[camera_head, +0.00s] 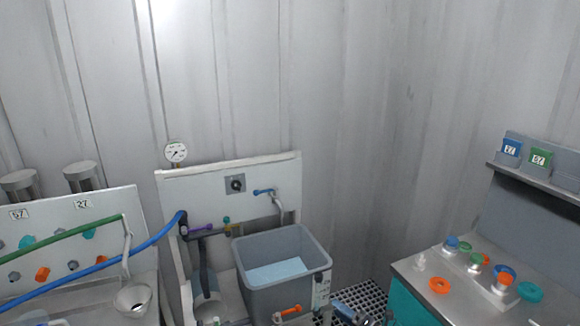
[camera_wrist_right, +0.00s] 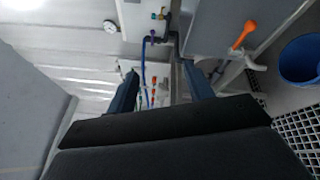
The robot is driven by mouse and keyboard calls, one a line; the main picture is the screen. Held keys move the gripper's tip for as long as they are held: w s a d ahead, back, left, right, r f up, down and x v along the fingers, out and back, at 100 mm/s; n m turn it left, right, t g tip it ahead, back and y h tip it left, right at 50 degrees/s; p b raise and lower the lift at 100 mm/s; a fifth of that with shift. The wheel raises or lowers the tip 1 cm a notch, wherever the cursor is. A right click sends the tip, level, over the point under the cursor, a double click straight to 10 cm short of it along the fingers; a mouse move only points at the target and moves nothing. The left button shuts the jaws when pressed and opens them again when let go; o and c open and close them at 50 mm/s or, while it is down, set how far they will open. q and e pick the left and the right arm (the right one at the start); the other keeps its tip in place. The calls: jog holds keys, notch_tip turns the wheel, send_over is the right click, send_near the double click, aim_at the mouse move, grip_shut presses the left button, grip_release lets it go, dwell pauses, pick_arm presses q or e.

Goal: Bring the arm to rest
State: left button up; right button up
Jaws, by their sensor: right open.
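My right gripper (camera_head: 350,313) shows only in part at the bottom edge of the head view, in front of the floor grating and just right of the grey tub's lower corner. In the right wrist view its two dark blue fingers (camera_wrist_right: 161,88) stand apart with nothing between them. Behind the gap are a panel and small coloured fittings, at a distance. My left gripper is not in view.
A grey tub (camera_head: 262,291) with bluish liquid stands by the back panel (camera_head: 215,188), under a tap. Hoses cross on the left. A bench (camera_head: 462,306) with coloured caps is on the right. The wrist view shows a blue bucket (camera_wrist_right: 300,60) and an orange-handled valve (camera_wrist_right: 242,35).

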jog(key=s+d+f+m+g+h, duration=0.1)
jog(key=s+d+f+m+h, duration=0.1)
jog(key=s+f+m+h, duration=0.45)
jog(key=s+d+f+m+h, duration=0.2)
jog(key=s+f+m, duration=0.2)
jog(key=f+m, duration=0.6)
jog(key=s+d+f+m+g+h, duration=0.1)
jog(key=s+d+f+m+h, duration=0.3)
jog(key=f, duration=0.7)
jog(key=s+a+f+m+g, duration=0.2)
jog(key=s+f+g, duration=0.1)
jog(key=s, duration=0.6)
jog(key=s+a+f+m+g, duration=0.2)
jog(key=s+f, duration=0.4)
jog(key=s, duration=0.4)
jog(key=s+a+f+m+g, duration=0.2)
jog(key=s+f+m+g, duration=0.2)
jog(key=s, duration=0.6)
jog(key=shift+f+g, duration=0.4)
jog(key=shift+f, duration=0.1)
